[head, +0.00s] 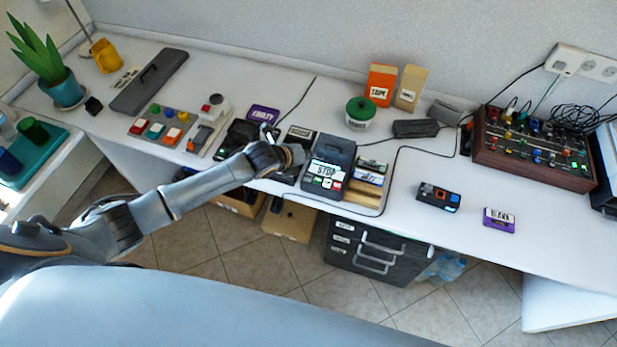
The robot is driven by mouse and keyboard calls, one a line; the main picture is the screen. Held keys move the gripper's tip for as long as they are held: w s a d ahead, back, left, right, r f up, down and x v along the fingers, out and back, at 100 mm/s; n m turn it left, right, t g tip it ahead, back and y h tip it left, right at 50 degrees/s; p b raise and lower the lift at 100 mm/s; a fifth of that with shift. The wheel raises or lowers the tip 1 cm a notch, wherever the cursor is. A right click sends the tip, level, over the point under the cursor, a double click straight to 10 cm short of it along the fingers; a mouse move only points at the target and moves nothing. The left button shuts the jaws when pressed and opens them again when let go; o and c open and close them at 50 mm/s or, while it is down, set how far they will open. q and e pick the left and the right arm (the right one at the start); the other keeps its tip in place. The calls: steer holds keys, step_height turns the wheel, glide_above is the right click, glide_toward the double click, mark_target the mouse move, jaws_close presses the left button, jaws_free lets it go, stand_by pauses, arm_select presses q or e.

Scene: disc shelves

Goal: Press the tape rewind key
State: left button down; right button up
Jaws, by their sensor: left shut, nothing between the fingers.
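A dark tape machine (334,150) stands on the white desk, with a display reading "STOP" (326,170). A row of small keys (326,183) runs along its front edge, pale ones and a red one. Their markings are too small to read, so I cannot tell which is rewind. My left gripper (296,156) is shut and empty, just left of the machine and above the desk. It appears apart from the keys. My left arm hides part of the desk and the dark items under it. My right gripper is not in view.
Cassettes (372,171) lie right of the machine. A small dark device (438,197) and a purple cassette (499,219) lie farther right. A green-lidded tub (360,113) stands behind. A button panel (163,126) is at left, a knobbed console (535,148) at right. Cables cross the desk.

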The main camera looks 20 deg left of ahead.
mark_target(307, 179)
arm_select(q)
step_height(307, 179, down, 7)
steer(key=b, duration=0.6)
steer(key=shift+f, duration=0.5)
steer(key=shift+f+b, duration=0.15)
steer(key=shift+b, duration=0.15)
stand_by(0.4)
steer(key=shift+f, duration=0.25)
steer(key=shift+f+b, duration=0.4)
steer(key=shift+f, duration=0.05)
stand_by(0.6)
steer(key=shift+r, duration=0.15)
steer(key=shift+r+p, duration=0.75)
steer(key=shift+p, duration=0.15)
